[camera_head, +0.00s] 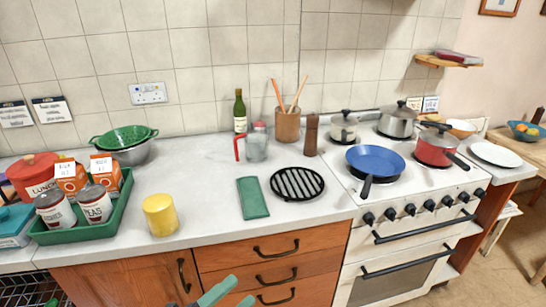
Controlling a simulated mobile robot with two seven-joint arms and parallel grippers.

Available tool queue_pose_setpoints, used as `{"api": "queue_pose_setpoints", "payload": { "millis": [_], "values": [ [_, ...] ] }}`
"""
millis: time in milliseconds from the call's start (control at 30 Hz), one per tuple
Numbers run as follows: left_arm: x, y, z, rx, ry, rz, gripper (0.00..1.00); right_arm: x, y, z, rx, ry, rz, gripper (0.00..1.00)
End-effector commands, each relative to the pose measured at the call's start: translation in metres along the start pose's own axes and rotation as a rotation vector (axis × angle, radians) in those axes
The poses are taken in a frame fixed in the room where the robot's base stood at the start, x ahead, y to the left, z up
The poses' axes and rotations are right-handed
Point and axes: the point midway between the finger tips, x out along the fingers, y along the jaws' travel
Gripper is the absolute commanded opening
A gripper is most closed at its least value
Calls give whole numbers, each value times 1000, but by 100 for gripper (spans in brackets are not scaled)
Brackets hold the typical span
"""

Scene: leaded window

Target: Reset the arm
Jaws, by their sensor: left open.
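My left gripper (236,290) shows at the bottom of the head view, in front of the wooden drawers and below the counter's front edge. Its two green fingers are apart, with nothing seen between them. The rest of my left arm is mostly outside the picture. My right gripper is not in view.
The counter (205,185) holds a green tray (88,232) with cans and cartons, a yellow canister (160,215), a green cloth (252,197), a black trivet (297,184) and a glass jug (255,148). The stove at right bears a blue pan (375,160) and several pots.

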Motion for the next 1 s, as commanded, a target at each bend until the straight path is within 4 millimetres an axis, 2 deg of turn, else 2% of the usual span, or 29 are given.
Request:
{"api": "queue_pose_setpoints", "payload": {
  "millis": [33,133,267,400,500,600,700,767,1000],
  "values": [
    [-16,14,3,-139,-105,32,95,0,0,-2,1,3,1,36],
    [-52,45,11,-415,-323,95,95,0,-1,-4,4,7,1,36],
    [-114,90,6,-773,-616,168,95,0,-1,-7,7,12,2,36],
    [-189,132,-20,-1120,-930,228,95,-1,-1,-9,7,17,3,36],
    [-235,152,-46,-1311,-1120,256,95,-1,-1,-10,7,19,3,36],
    [-270,163,-70,-1447,-1264,271,95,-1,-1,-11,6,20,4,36],
    [-291,168,-86,-1528,-1357,278,95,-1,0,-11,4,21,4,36],
    [-298,170,-91,-1556,-1389,280,95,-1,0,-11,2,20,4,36],
    [-303,171,-95,-1574,-1410,281,95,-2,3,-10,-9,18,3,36]
  ]
}}
